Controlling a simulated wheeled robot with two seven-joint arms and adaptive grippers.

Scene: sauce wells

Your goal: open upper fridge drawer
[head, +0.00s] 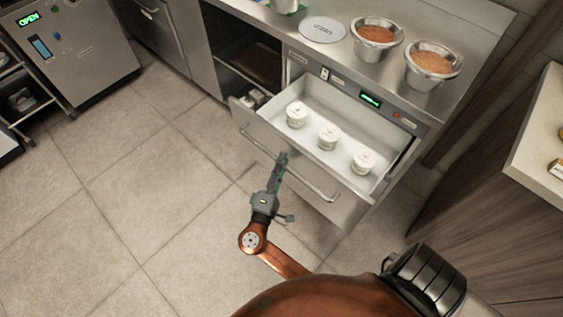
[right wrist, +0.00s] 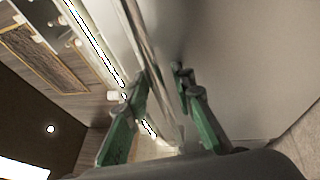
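The upper fridge drawer (head: 345,203) stands pulled out from under the steel counter, and its inside shows. Three white lidded tubs sit in it: a left one (head: 296,114), a middle one (head: 328,137) and a right one (head: 363,161). A bar handle (head: 316,189) runs along the drawer front. My right gripper (head: 282,158) is at this handle. My left gripper is out of view.
Two steel pots of orange sauce, one left (head: 376,35) and one right (head: 432,63), stand on the counter with a round lid (head: 322,28). A dark open shelf (head: 247,62) lies left of the drawer. A wooden counter (head: 500,190) stands at right. The tiled floor in front is clear.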

